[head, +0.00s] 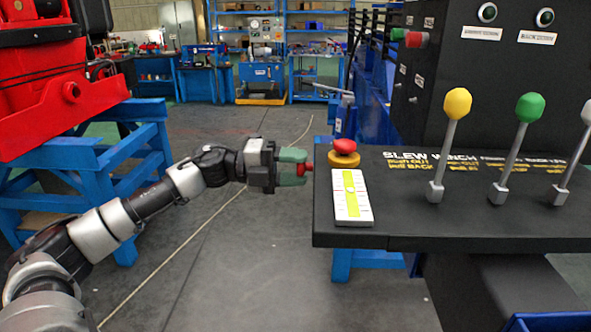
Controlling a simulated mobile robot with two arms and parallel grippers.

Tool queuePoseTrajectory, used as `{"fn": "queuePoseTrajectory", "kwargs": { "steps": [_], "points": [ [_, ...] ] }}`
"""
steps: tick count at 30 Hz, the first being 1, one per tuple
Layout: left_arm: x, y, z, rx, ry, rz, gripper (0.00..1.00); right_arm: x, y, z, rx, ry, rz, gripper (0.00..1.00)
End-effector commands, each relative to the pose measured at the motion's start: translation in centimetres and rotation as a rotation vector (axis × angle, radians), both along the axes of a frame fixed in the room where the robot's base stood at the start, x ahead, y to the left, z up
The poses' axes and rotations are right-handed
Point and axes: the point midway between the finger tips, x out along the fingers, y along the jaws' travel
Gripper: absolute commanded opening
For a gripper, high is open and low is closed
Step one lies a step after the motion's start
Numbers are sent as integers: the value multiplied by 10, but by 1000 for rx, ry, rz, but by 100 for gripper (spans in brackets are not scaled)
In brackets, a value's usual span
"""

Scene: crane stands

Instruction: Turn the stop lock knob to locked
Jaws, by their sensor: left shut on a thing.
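The stop lock knob (308,167) shows as a small red piece at the left edge of the black console (480,225). My left gripper (295,169) reaches in from the left with its green fingers around this red piece and is shut on it. The fingers hide most of the knob, so I cannot tell which way it is turned. A red mushroom button (344,146) on a yellow base stands on the console top just right of the gripper. My right gripper is not in view.
A white and yellow level plate (351,197) lies near the console's left edge. Yellow (457,103) and green (529,107) knobbed levers stand upright to the right. A red machine on a blue stand (100,165) is at left. The floor between is clear.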

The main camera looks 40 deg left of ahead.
Motion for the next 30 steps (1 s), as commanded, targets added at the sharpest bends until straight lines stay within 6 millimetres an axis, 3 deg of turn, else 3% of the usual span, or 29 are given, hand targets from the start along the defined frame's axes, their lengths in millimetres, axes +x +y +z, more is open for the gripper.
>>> {"fn": "queuePoseTrajectory", "kwargs": {
  "steps": [8,9,14,23,30],
  "points": [
    [0,0,-1,3,-1,-2,16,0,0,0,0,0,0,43],
    [0,0,-1,3,-1,-2,42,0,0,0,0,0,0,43],
    [0,0,-1,1,0,-1,64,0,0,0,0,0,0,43],
    [-1,2,-2,0,1,0,64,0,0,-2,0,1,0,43],
    [-16,27,-7,5,4,2,64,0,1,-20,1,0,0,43]
  ]
}}
